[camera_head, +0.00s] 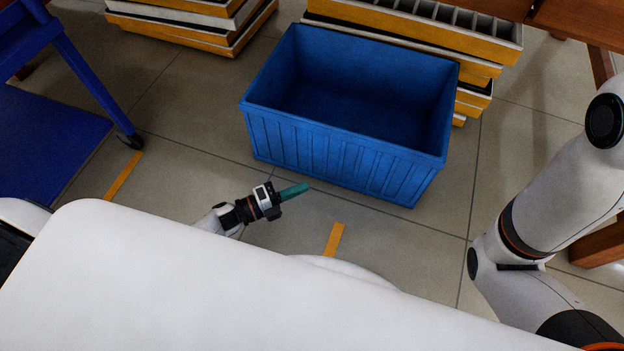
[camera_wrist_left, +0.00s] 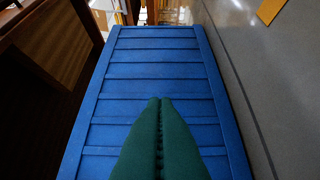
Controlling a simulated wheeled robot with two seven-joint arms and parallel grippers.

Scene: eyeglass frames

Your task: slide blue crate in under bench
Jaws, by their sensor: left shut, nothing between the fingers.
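The blue crate (camera_head: 345,155) stands on the tiled floor, open at the top, and looks empty. Its ribbed wall (camera_wrist_left: 160,70) fills the middle of the left wrist view. My left gripper (camera_head: 295,191) is low in front of the crate's near wall, its green fingers pointing at it. The fingers (camera_wrist_left: 160,135) are shut with nothing between them; I cannot tell whether they touch the wall. The brown wooden bench (camera_head: 580,20) shows only in part at the top right, beyond the crate. My right gripper is out of view.
Stacked yellow-edged trays (camera_head: 415,28) stand just behind the crate, and another stack (camera_head: 200,15) is at the upper left. A blue wheeled frame (camera_head: 85,70) is at the left. Orange tape (camera_head: 334,239) marks the floor. Tiles right of the crate are clear.

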